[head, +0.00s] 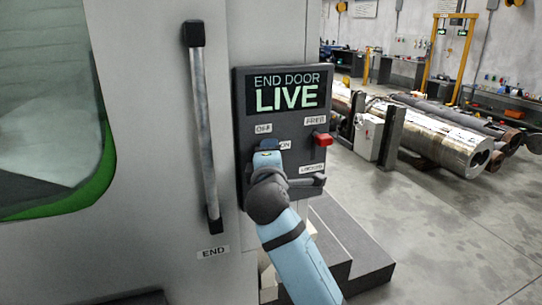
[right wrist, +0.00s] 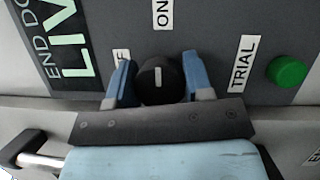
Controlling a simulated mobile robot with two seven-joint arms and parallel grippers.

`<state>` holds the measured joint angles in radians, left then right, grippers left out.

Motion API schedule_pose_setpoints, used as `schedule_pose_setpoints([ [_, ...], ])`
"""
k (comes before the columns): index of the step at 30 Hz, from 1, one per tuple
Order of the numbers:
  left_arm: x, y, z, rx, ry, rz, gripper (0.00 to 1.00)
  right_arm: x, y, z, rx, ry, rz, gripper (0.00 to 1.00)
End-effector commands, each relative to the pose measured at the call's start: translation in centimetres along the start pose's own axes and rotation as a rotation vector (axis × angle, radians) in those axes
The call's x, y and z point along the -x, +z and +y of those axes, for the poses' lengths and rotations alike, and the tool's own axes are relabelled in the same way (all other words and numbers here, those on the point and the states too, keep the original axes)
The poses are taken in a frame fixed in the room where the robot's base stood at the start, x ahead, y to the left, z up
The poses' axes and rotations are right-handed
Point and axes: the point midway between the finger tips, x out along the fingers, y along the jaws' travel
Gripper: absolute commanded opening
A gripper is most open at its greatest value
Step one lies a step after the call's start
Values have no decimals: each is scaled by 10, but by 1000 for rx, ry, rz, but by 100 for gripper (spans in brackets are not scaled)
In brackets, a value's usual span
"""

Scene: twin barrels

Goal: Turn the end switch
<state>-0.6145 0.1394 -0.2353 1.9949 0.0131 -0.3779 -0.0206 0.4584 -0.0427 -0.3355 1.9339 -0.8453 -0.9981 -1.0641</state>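The end switch is a round black knob with a white mark, seen in the right wrist view (right wrist: 159,80). Its mark points up in that view, towards the ON label (right wrist: 162,13). The OFF label is partly hidden by a finger, and the TRIAL label (right wrist: 242,62) is to the right. My right gripper (right wrist: 159,78) has its blue fingers on both sides of the knob, seemingly touching it. In the head view my right gripper (head: 267,150) covers the switch on the dark panel (head: 243,130). The panel's display (head: 288,91) reads END DOOR LIVE. My left gripper is out of view.
A red lever (head: 322,139) sticks out at the panel's right edge, between the FREE and LOCKED labels. A green button (right wrist: 287,72) is beyond TRIAL. A vertical door handle (head: 205,130) stands left of the panel. Dark steps (head: 352,250) are below right; open floor lies beyond.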

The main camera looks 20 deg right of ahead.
Motion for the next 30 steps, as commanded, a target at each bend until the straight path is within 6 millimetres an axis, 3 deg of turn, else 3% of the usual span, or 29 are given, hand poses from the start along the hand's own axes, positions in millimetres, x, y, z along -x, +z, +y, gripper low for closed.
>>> schedule_pose_setpoints([
  [1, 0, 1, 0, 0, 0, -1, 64, 0, 0, 1, -1, 1, 0, 58],
  [3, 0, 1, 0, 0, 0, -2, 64, 0, 0, 1, -1, 1, 0, 71],
  [14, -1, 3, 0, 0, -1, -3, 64, 6, 0, 0, 1, 0, 0, 71],
  [17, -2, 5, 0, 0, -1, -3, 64, 19, 0, -1, 0, 0, 1, 71],
  [30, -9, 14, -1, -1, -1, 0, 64, 114, 0, -2, -1, -1, 2, 71],
])
